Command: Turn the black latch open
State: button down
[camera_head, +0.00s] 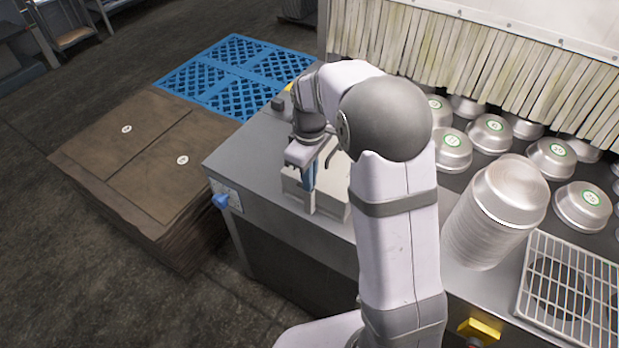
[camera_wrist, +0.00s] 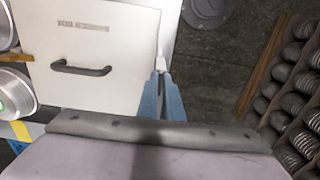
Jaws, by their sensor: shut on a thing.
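My gripper (camera_head: 308,178) points down at a pale box (camera_head: 333,190) on the steel counter. In the wrist view its two blue fingers (camera_wrist: 162,95) are closed together at the right edge of the box's white panel (camera_wrist: 115,30). They are shut on a small part there, mostly hidden between the tips; a narrow pale piece (camera_wrist: 161,64) shows just beyond them. A dark bar handle (camera_wrist: 82,68) is on the panel, left of the fingers and apart from them. I cannot clearly make out the black latch.
Stacked metal pans (camera_head: 495,210) stand right of my arm, with several more pans (camera_head: 552,157) behind. A wire grate (camera_head: 572,290) lies at front right. Brown stacked boards (camera_head: 130,160) and a blue pallet (camera_head: 236,75) are left of the counter (camera_head: 240,160).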

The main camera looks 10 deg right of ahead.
dwell(0.3)
jog(key=c, duration=1.9)
grip_release()
jog(key=shift+r+b, duration=1.15)
jog(key=shift+r, duration=2.55)
jog(key=s+f+m, duration=0.3)
jog(key=s, duration=0.4)
jog(key=s+d+f+m, duration=0.1)
jog(key=s+f+m, duration=0.2)
jog(key=s, duration=0.4)
jog(key=s+f+m, duration=0.3)
jog(key=s+f, duration=0.1)
jog(key=s, duration=0.3)
jog(key=shift+d+f, duration=0.2)
jog(key=shift+f, duration=0.1)
